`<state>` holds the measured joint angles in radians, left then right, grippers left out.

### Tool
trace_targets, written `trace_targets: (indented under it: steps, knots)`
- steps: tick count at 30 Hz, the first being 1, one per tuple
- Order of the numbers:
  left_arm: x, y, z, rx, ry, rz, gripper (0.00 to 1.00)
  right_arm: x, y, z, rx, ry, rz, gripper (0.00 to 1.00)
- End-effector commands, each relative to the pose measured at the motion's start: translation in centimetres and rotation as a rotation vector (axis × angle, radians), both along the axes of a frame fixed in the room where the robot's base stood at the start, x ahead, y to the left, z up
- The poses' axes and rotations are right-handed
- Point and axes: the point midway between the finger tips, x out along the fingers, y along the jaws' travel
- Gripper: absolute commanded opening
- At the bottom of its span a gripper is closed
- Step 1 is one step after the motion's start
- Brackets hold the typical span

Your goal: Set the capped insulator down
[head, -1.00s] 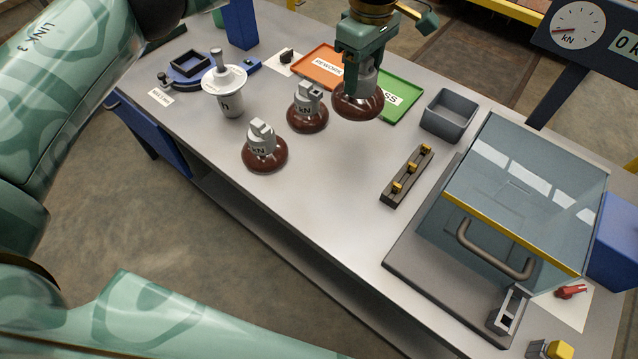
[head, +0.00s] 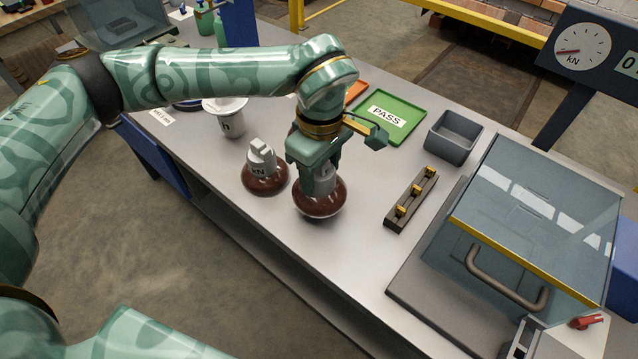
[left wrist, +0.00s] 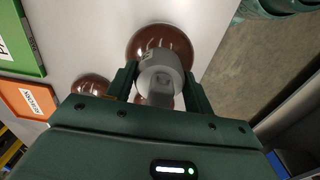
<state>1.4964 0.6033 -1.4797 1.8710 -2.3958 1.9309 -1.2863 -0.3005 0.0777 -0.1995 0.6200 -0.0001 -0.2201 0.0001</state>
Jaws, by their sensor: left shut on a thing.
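My left gripper (head: 318,178) points down and is shut on the grey metal cap of a brown insulator (head: 321,200). The held insulator is upright, over the bench near its front edge; I cannot tell whether its brown disc touches the bench. In the left wrist view the two fingers (left wrist: 160,88) flank the cap, with the brown disc (left wrist: 150,32) beyond. Another brown insulator is mostly hidden behind my gripper in the head view; a brown disc (left wrist: 90,84) shows in the wrist view.
A white insulator (head: 230,122) stands farther back left. The green PASS tray (head: 410,128) is empty; the orange rework tray (left wrist: 20,97) is beside it. A grey bin (head: 452,137), dark pegged rack (head: 410,200) and glazed test box (head: 530,220) lie to the right. Bare bench lies between.

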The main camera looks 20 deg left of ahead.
Motion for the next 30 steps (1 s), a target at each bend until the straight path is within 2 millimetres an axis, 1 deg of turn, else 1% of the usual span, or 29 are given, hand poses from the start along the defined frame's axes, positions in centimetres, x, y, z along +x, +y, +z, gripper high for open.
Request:
trace_targets:
  steps: [3,6,8,19,20,21,22,30]
  knots:
    - [-0.7,0.2,-1.1,-0.002,0.001,-0.001,0.00,-0.1,0.0,-0.3,0.000,0.003,0.000,0.71]
    - [-0.6,0.1,-2.9,-0.002,0.002,-0.001,0.00,-0.4,0.0,-0.9,0.000,0.009,0.000,0.71]
    - [-0.6,0.1,-3.6,-0.002,0.002,-0.001,0.00,-0.4,0.0,-1.0,0.001,0.011,0.000,0.71]
    - [-0.5,0.1,-3.8,-0.001,-0.002,-0.002,0.00,-0.4,0.0,-1.0,0.000,0.009,0.001,0.71]
    - [-0.6,0.2,-3.9,0.000,0.000,-0.001,0.61,-0.4,0.0,-1.0,0.000,0.009,0.001,0.71]
    - [-0.6,0.2,-3.9,0.000,0.000,-0.001,0.72,-0.4,0.0,-1.0,0.000,0.009,0.001,0.71]
    - [-0.6,0.2,-3.9,0.000,0.000,-0.001,0.74,-0.4,0.0,-1.0,0.000,0.009,0.001,0.71]
    - [-0.6,0.2,-3.8,0.000,0.000,-0.001,0.74,-0.4,-0.2,-1.0,-0.002,0.010,0.002,0.71]
